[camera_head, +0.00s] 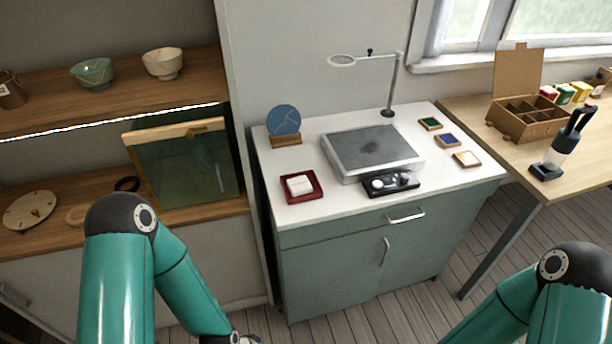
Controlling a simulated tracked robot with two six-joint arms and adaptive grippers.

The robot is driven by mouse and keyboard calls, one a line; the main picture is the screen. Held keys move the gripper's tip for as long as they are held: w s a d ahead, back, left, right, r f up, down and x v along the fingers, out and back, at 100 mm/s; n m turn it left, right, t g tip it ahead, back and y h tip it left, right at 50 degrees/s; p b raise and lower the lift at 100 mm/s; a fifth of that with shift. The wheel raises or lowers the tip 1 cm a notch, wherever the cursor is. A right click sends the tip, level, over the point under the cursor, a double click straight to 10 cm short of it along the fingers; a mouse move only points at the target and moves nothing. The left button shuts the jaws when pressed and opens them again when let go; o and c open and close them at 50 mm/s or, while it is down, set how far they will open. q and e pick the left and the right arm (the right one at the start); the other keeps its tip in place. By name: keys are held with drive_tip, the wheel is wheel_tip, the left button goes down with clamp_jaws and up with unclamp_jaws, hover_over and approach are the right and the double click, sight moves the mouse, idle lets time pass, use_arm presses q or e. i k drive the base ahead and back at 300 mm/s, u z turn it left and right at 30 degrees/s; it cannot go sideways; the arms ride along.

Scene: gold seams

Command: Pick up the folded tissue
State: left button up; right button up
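A small white folded block that looks like the folded tissue (299,184) lies in a dark red tray (314,195). The tray stands near the front left of the white top of a green cabinet. My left arm comes in at the lower left and bends down to the bottom edge, where only a dark part near its wrist shows. My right arm shows at the lower right corner. Neither gripper's fingers are in view. Both arms are well below and in front of the cabinet top, apart from the tissue.
A grey slab (372,151) stands right of the tray, with a black holder (391,185) before it. A blue disc on a wooden stand (284,121) is behind the tray. A magnifier lamp (392,88) stands at the back. A glass-fronted shelf panel (183,165) is left.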

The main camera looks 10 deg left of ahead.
sight(300, 186)
drive_tip(key=u, duration=0.1)
drive_tip(key=i, duration=0.6)
drive_tip(key=u, duration=0.6)
